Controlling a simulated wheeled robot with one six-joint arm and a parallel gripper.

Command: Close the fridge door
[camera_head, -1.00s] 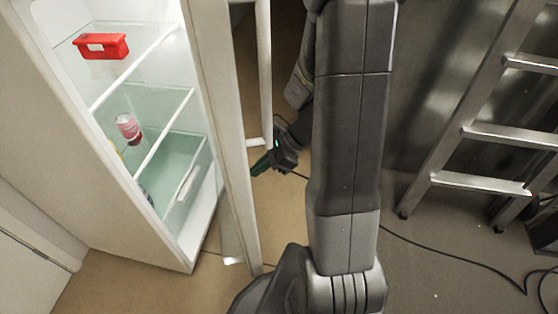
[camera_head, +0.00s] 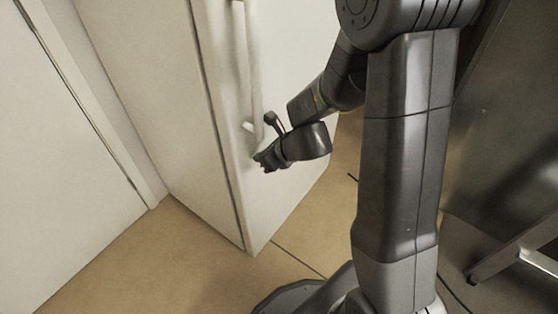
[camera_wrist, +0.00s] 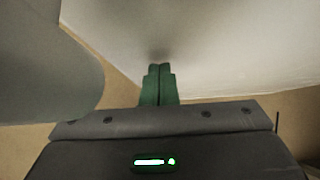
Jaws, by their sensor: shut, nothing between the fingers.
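The fridge door (camera_head: 297,50) is white and, in the head view, lies against the fridge body (camera_head: 165,95), with only a thin dark seam between them. The shelves inside are hidden behind it. A long pale handle (camera_head: 254,75) runs up the door front. My gripper (camera_head: 262,165) is at the door front, by the lower end of the handle. In the wrist view its green fingers (camera_wrist: 159,70) are together and empty, pointing at the white door face (camera_wrist: 205,45). They are at or very near it; I cannot tell if they touch.
A white panel (camera_head: 60,140) stands left of the fridge. The tan floor (camera_head: 190,260) is open in front of it. A metal ladder's foot (camera_head: 490,268) stands at the right, by a dark metallic surface (camera_head: 510,120).

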